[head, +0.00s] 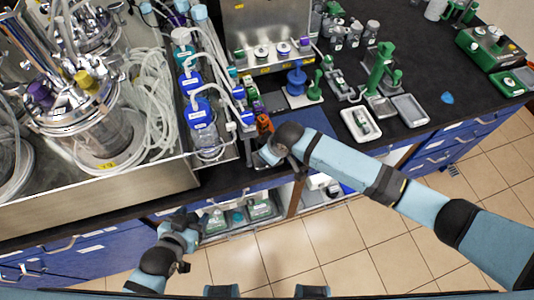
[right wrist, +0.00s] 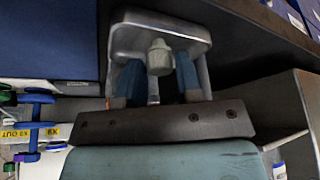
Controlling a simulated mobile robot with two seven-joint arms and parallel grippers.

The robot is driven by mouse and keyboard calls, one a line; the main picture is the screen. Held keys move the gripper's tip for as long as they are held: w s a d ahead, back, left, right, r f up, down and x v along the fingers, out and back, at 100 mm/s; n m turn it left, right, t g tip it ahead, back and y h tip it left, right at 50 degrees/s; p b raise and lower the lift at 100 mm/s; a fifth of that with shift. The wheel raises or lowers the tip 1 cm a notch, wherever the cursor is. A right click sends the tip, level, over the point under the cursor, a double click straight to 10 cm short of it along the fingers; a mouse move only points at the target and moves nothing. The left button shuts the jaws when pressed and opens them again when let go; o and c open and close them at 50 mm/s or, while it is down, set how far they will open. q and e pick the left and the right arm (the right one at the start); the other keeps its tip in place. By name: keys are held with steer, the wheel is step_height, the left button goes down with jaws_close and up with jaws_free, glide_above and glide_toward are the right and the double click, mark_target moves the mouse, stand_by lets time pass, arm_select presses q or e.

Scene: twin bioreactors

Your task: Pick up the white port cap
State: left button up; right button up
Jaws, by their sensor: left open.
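The white port cap (right wrist: 159,57) shows in the right wrist view, with a rounded knob-like shape, in front of a grey tray-like piece (right wrist: 160,22). My right gripper (right wrist: 159,82) has its blue fingers on either side of the cap, close to it. Whether they grip it is not clear. In the head view my right gripper (head: 264,158) is at the bench's front edge, partly hidden by its own wrist, and the cap cannot be made out there. My left gripper (head: 180,222) is open and empty, low in front of the blue drawers.
Blue-capped bottles (head: 199,112) and tubing stand left of my right gripper, beside the metal tray (head: 110,190) with the glass bioreactors. A dark blue mat (head: 300,122) lies just behind it. A white tray (head: 360,124) is further right. An open shelf (head: 250,210) lies below the bench.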

steer(key=shift+w+a+f, duration=0.15)
steer(key=shift+a+f, duration=0.05)
steer(key=shift+f, duration=0.35)
steer(key=c, duration=0.5)
steer(key=shift+r, duration=0.15)
